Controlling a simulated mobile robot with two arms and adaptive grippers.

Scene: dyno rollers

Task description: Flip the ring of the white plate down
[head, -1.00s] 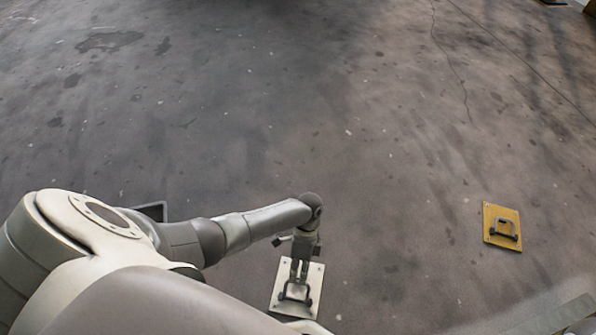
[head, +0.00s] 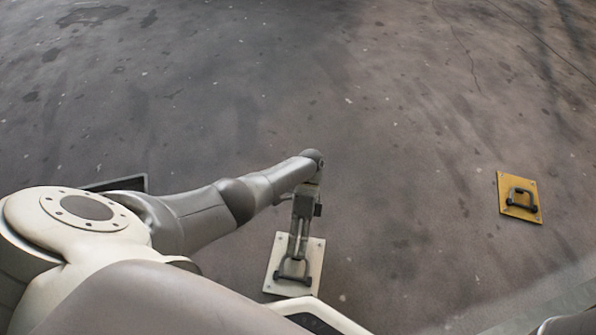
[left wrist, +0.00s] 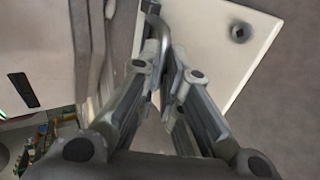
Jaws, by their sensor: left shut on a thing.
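The white plate (head: 314,262) lies on the floor at lower middle of the head view. Its dark ring (head: 291,279) shows over the plate's near half. My left gripper (head: 297,256) reaches down over the plate and is shut on the ring. In the left wrist view, the plate (left wrist: 205,28) fills the upper middle, with a bolt near its right corner. There the ring (left wrist: 166,46) runs as a curved metal bar between my left fingertips (left wrist: 161,64). The fingers hide part of the ring, so its exact tilt is hard to tell. My right gripper is out of view.
A yellow plate (head: 507,205) with its own dark ring (head: 522,199) lies on the floor to the right. The floor between the two plates is clear. A dark flat-edged object (head: 122,183) shows partly behind my left arm.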

